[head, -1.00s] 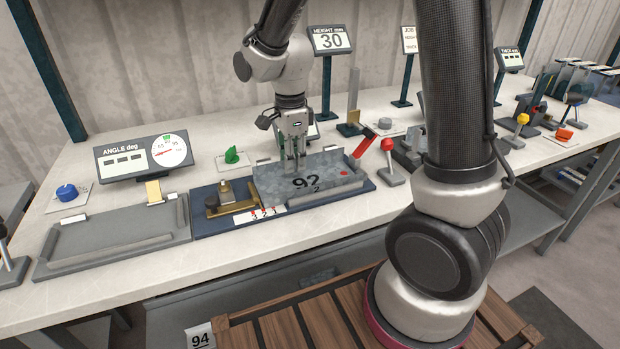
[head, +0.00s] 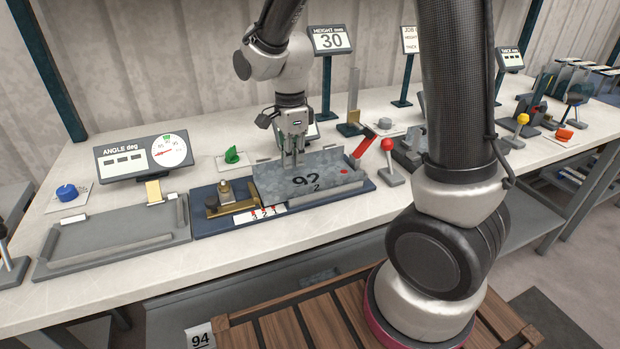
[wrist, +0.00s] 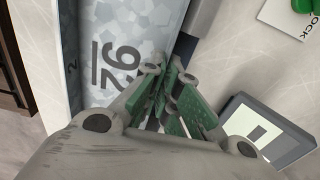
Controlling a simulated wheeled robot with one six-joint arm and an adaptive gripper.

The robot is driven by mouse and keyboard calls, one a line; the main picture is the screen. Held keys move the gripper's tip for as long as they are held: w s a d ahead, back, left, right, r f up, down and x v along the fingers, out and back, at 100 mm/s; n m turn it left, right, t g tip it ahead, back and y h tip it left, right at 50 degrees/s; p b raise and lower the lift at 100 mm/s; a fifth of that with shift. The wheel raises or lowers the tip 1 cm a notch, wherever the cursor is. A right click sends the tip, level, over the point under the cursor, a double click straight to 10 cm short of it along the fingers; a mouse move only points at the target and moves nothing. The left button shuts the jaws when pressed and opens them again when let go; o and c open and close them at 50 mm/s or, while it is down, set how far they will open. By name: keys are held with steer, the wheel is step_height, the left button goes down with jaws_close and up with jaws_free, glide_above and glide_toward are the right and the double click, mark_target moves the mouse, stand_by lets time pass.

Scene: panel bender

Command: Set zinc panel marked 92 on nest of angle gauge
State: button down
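The zinc panel marked 92 (head: 325,169) is a mottled grey sheet with a red dot. It lies over the blue-based nest at the middle of the bench. It also shows in the wrist view (wrist: 118,25). My gripper (head: 290,163) points down at its back left edge. In the wrist view its green-padded fingers (wrist: 170,75) are close together around that edge and look shut on it, though the contact is partly hidden. The angle gauge (head: 143,153) has a dial and display. Its grey nest (head: 105,234) in front is empty, with low rails.
A brass clamp block (head: 228,200) stands between the nests. A red-knobbed lever (head: 388,146) stands right of the panel. A green knob (head: 232,154) and blue knob (head: 67,192) sit behind. The height display (head: 331,40) stands at the back.

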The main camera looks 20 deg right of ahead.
steer(key=shift+r, duration=3.6)
